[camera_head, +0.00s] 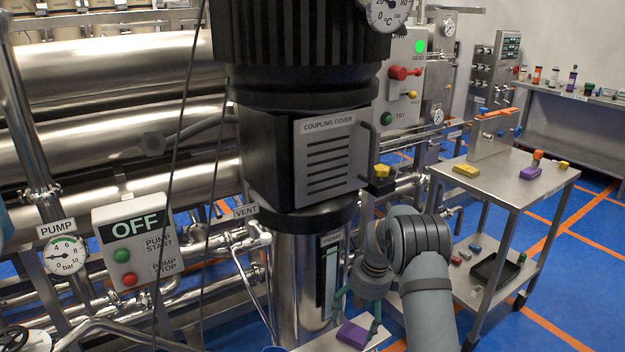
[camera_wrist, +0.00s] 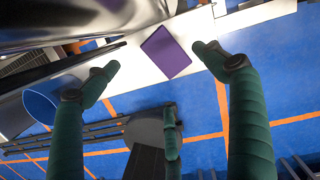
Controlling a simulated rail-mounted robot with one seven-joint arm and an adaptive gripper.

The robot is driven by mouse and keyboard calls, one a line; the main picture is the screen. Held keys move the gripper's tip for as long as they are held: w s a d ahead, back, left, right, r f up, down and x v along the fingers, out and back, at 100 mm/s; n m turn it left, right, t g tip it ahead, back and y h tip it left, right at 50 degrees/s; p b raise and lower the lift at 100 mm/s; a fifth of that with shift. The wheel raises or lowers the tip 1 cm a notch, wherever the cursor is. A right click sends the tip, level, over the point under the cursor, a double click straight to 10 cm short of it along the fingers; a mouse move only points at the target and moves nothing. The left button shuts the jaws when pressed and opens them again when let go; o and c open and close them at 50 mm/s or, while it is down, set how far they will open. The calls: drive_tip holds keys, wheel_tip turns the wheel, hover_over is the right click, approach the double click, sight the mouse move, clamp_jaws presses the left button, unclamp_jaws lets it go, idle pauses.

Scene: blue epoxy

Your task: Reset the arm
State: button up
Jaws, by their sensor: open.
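My gripper (camera_head: 358,308) hangs from my arm beside the pump's steel column, with its green fingers pointing down and spread apart. In the wrist view my gripper (camera_wrist: 157,60) is open, with nothing held between its fingers. A purple block (camera_head: 353,334) lies on a narrow pale ledge just below the fingers. The block also shows in the wrist view (camera_wrist: 166,52), framed between the two fingertips.
The large pump (camera_head: 310,165) with its coupling cover stands close left of my arm. A steel cart (camera_head: 500,180) to the right carries yellow and purple pieces on top and a black tray (camera_head: 497,270) below. Blue floor lies open beyond the cart.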

sight(352, 335)
drive_tip(key=f, duration=0.5)
drive_tip(key=a+f, duration=0.1)
drive_tip(key=f, duration=0.1)
drive_tip(key=shift+w+f, duration=0.25)
drive_tip(key=shift+w, duration=0.05)
drive_tip(key=shift+r, duration=1.9)
